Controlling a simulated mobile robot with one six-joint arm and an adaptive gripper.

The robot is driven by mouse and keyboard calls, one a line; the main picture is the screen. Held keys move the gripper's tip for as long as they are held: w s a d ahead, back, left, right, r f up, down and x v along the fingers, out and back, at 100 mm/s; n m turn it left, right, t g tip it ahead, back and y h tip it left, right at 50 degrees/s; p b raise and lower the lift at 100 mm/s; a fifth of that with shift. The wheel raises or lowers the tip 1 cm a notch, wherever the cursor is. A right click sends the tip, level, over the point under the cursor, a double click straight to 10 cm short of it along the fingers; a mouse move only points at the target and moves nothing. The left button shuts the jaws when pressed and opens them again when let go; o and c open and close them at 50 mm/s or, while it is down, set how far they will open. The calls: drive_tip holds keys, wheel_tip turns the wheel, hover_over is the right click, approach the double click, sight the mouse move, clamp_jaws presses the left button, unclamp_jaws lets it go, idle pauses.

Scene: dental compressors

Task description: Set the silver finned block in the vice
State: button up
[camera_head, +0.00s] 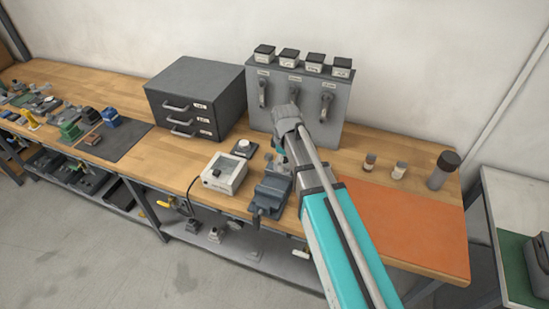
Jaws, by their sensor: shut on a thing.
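The vice (271,193) is grey and stands near the bench's front edge, beside my arm. My arm reaches in from the lower right and hides part of the space behind the vice. My gripper (277,158) is just above and behind the vice in the picture, mostly covered by my own arm. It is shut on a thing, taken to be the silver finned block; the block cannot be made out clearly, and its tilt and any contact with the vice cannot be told.
A pale box instrument (224,173) stands just left of the vice. A grey drawer cabinet (197,98) and a switch panel (345,105) stand at the back. An orange mat (410,225) lies clear at right.

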drive_tip(key=shift+w+d, duration=0.1)
drive_tip(key=shift+d, duration=0.1)
drive_tip(key=a, duration=0.3)
drive_tip(key=shift+a+f, duration=0.2)
drive_tip(key=shift+a, duration=0.1)
drive_tip(key=shift+f+b, duration=0.15)
drive_tip(key=shift+b, duration=0.25)
drive_tip(key=b, duration=0.5)
hover_over(275, 185)
drive_tip(key=w, duration=0.1)
drive_tip(key=shift+a+f, duration=0.1)
drive_tip(key=shift+f, duration=2.25)
drive_tip(key=shift+s+f, duration=0.2)
drive_tip(key=shift+s, duration=0.05)
drive_tip(key=shift+f+b, duration=1.35)
idle(0.7)
drive_tip(key=shift+s+f+b, duration=0.2)
drive_tip(key=shift+b, duration=0.15)
drive_tip(key=shift+o, duration=0.4)
